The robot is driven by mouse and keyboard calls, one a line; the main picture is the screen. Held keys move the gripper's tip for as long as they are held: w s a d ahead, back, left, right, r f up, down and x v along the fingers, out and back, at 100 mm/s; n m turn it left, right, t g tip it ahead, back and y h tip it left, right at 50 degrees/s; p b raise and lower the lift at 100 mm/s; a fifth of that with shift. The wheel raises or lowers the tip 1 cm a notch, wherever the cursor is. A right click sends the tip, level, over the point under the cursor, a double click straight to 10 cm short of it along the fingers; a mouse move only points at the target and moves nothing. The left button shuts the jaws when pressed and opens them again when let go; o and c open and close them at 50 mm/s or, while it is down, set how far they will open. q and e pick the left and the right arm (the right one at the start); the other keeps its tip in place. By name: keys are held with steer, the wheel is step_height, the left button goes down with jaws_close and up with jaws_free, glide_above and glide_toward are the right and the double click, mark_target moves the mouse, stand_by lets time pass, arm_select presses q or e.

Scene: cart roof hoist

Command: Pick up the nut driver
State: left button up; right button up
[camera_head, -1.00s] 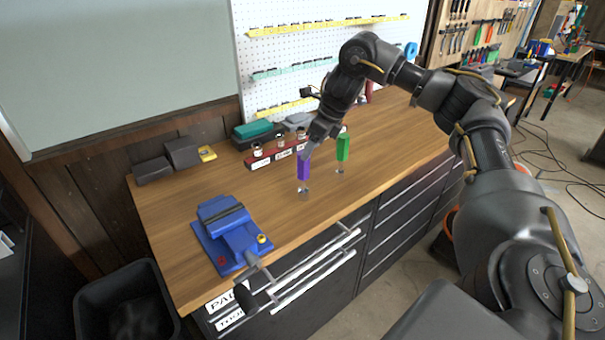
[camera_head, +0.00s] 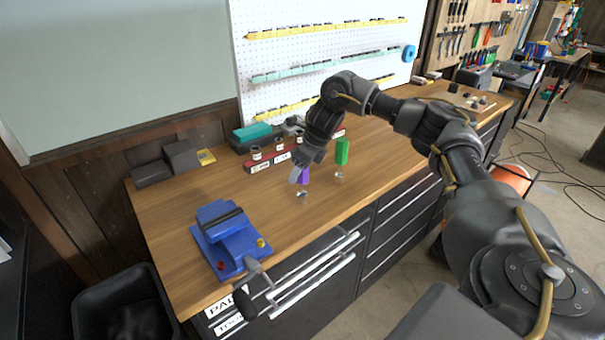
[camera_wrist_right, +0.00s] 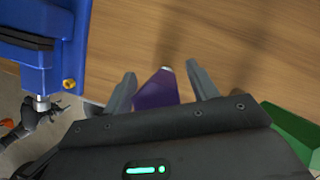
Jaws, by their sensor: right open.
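A driver with a purple handle (camera_head: 305,177) stands upright over the bench, its metal end pointing down. I take it for the nut driver, though its tip is too small to confirm. My right gripper (camera_head: 299,173) is at this handle and partly hides it. In the right wrist view the purple handle (camera_wrist_right: 158,92) lies between the two open fingers (camera_wrist_right: 158,77), with gaps visible at both sides. A similar driver with a green handle (camera_head: 342,151) stands to the right; its handle also shows in the right wrist view (camera_wrist_right: 292,132). My left gripper is out of view.
A blue vise (camera_head: 228,238) sits at the bench's front left. A dark red rack (camera_head: 262,163) with sockets stands behind the drivers. The wooden bench top (camera_head: 180,222) is clear between vise and rack. A pegboard (camera_head: 300,55) rises behind.

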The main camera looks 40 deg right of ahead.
jaws_close()
steer(key=shift+w+r, duration=0.1)
steer(key=shift+r, duration=0.05)
stand_by(0.4)
